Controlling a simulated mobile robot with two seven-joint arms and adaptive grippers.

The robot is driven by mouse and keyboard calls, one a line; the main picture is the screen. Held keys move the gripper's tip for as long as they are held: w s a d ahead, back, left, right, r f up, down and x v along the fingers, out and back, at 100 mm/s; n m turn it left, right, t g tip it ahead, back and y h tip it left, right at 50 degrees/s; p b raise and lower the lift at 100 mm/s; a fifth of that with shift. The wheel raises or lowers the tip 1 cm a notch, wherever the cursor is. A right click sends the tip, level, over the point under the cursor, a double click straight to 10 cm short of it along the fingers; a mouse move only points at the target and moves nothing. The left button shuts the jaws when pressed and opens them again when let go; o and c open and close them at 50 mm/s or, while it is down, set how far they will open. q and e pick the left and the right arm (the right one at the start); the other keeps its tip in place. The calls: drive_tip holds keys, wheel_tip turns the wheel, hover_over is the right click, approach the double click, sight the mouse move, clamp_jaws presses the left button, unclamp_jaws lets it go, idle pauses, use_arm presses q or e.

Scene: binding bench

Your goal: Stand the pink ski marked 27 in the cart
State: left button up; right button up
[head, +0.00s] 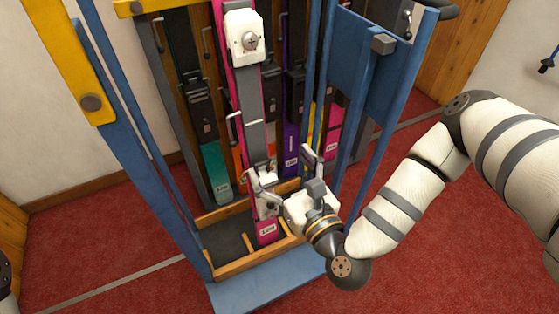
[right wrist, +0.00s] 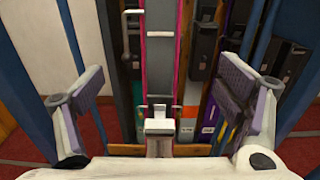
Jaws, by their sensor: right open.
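A pink ski (head: 268,220) with a grey binding strip and a white toe piece stands upright at the front of the blue cart (head: 130,150). Its lower end is inside the cart's wooden-edged base tray (head: 225,268), beside a low divider. The label near its foot is too small to read surely. My right gripper (head: 282,167) is open low at the ski, with one finger on each side. In the right wrist view the ski (right wrist: 177,75) runs up between the widely spread fingers (right wrist: 168,100), with clear gaps to both. My left gripper does not show.
Behind stand a teal ski (head: 216,172), a purple ski (head: 291,160) and another pink ski (head: 331,147). Blue posts flank the tray, and a yellow bar (head: 70,60) crosses the upper left. The tray's left compartment is empty. Red carpet (head: 110,235) is open around the cart.

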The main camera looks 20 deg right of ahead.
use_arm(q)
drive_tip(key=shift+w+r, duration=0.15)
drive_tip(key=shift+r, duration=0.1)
use_arm(e)
drive_tip(key=shift+s+d, duration=0.1)
drive_tip(key=shift+s, duration=1.65)
